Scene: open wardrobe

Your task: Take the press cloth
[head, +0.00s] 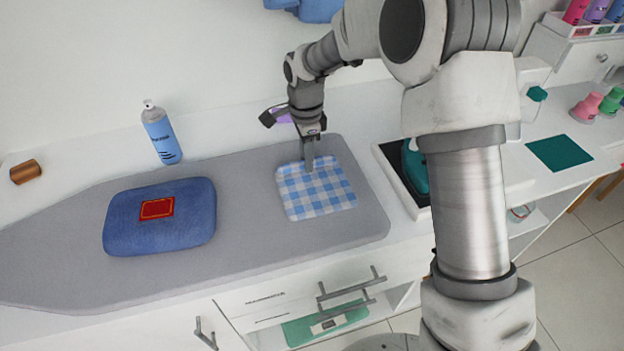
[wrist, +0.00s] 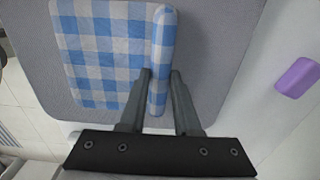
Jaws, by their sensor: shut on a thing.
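The press cloth (head: 318,192) is a blue and white checked cloth lying on the right part of the grey ironing board (head: 250,237). My gripper (head: 309,160) is at its far edge in the head view. In the wrist view the cloth (wrist: 100,45) has a raised, rounded fold along one edge. My gripper (wrist: 160,76) has a finger on each side of that fold and is shut on it. The rest of the cloth appears flat on the board. Whether any of it is lifted I cannot tell.
A blue pad (head: 190,232) with a red packet (head: 157,208) on it lies left of the cloth. A blue spray can (head: 161,134) stands behind the board. A purple object (wrist: 297,77) lies near the wall. A teal iron (head: 414,166) sits on the right.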

